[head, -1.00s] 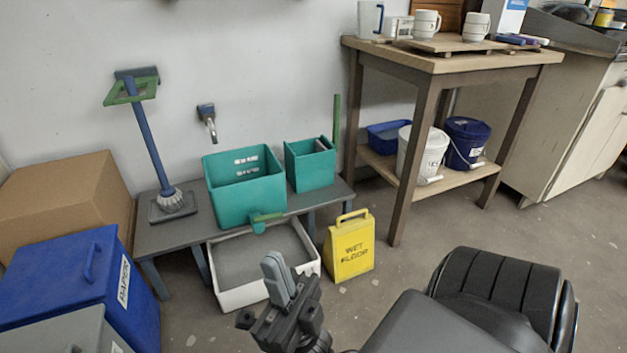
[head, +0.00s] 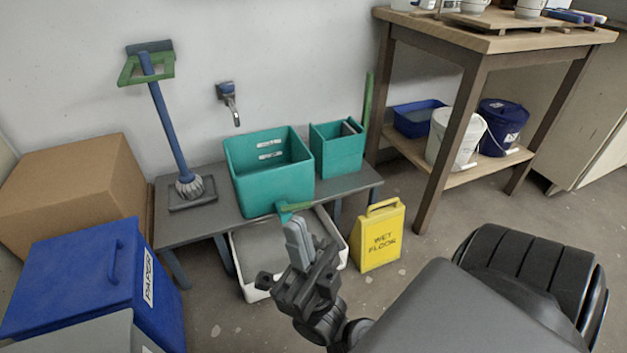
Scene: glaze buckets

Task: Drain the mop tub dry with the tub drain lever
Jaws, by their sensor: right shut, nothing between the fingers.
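The teal mop tub (head: 272,186) stands on a low grey bench against the wall. No water shows inside it from here. The green drain lever (head: 293,207) is at the tub's lower front, on the right side, partly hidden behind my gripper. A white-rimmed catch tray (head: 258,291) with a grey inside lies on the floor under the bench front. My right gripper (head: 297,239) is shut and empty, its fingers pointing up just below the lever in the picture. I cannot tell whether it touches the lever. My left gripper is not in view.
A smaller teal bin (head: 337,152) stands right of the tub, and a mop (head: 170,130) left of it. A tap (head: 230,101) is on the wall. A yellow wet floor sign (head: 379,238) stands right of the tray. A blue paper bin (head: 85,285) is at left.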

